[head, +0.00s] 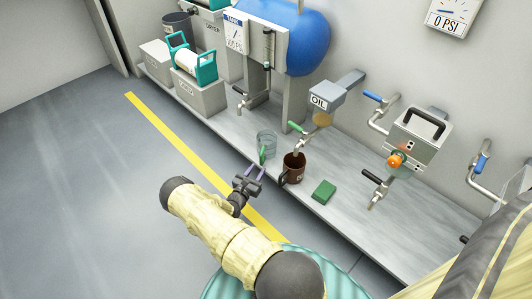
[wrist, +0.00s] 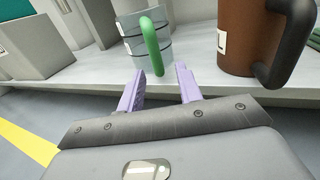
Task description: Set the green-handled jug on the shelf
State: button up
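The green-handled jug (head: 266,146) is clear with dark level lines, and stands upright on the long grey shelf (head: 232,128) near its front edge. In the wrist view the jug (wrist: 132,49) is just ahead, its green handle (wrist: 151,44) facing me. My gripper (head: 249,174) is open and empty in front of the shelf edge. Its purple fingers (wrist: 160,85) point toward the handle with a gap between them, apart from the jug.
A brown mug (head: 294,168) with a dark handle stands just right of the jug, below a green-levered tap (head: 299,134). A green block (head: 324,191) lies further right. Grey boxes (head: 200,97) stand to the left. Free shelf lies left of the jug.

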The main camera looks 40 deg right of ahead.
aim_at(261, 164)
jog(key=b+x, duration=0.2)
jog(key=x, duration=0.1)
jog(key=b+x, duration=0.2)
jog(key=shift+w+r, duration=0.25)
jog(key=shift+r, duration=0.05)
dwell(0.5)
grip_shut()
